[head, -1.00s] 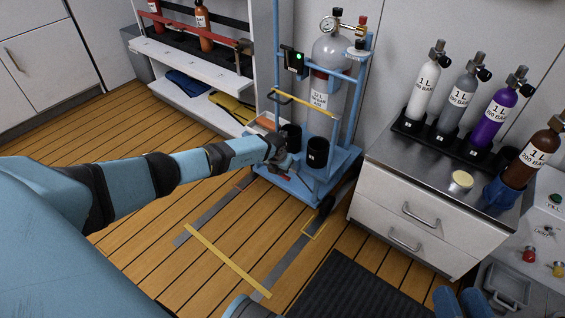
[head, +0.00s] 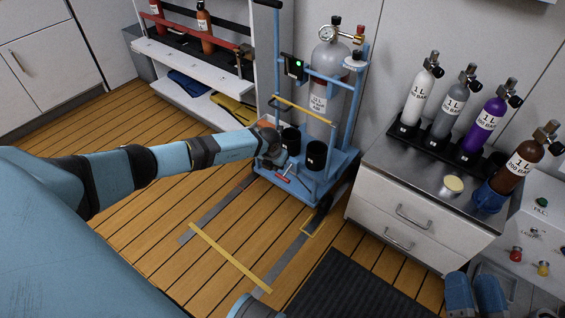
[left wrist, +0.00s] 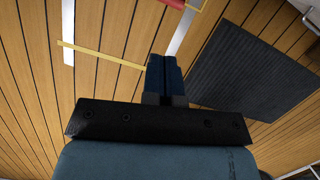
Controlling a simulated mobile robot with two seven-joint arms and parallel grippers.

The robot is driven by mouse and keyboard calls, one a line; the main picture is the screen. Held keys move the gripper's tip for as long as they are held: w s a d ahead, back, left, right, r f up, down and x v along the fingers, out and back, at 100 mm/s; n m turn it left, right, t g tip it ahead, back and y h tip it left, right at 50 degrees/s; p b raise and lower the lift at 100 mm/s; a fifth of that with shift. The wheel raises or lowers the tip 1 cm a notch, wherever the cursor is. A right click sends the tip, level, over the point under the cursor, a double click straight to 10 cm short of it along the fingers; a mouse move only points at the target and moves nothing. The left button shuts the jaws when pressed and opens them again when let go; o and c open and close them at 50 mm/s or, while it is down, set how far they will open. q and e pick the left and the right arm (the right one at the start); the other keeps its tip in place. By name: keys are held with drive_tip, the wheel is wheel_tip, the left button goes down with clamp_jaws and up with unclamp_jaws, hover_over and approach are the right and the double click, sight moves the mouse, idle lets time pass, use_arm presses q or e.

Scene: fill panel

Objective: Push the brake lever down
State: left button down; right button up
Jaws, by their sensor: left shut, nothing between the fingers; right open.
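The brake lever (head: 283,179), with a red end, sits low at the front edge of the blue trolley (head: 318,190). Whether it is raised or down is too small to tell. My left gripper (head: 277,160) is just above and left of the lever, partly over the trolley's front deck. It is shut and empty; its blue fingers (left wrist: 166,75) show together in the left wrist view. A red piece, likely the lever, shows at the top edge of that view, beyond the fingertips. Contact cannot be made out. My right gripper (head: 475,294) is open at the lower right.
The trolley carries a large grey cylinder (head: 327,90) and black cups. A drawer cabinet (head: 400,215) with several small cylinders stands right of it. A white shelf (head: 185,65) stands behind left. The floor in front has tape marks and a dark mat (head: 350,287).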

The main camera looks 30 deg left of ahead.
use_arm(q)
drive_tip(key=p+v, duration=0.1)
drive_tip(key=v, duration=0.5)
drive_tip(key=shift+p, duration=0.4)
use_arm(e)
drive_tip(key=shift+w+d+f+h, duration=0.1)
drive_tip(key=shift+d+h, duration=0.3)
use_arm(q)
drive_tip(key=shift+s+r, duration=0.1)
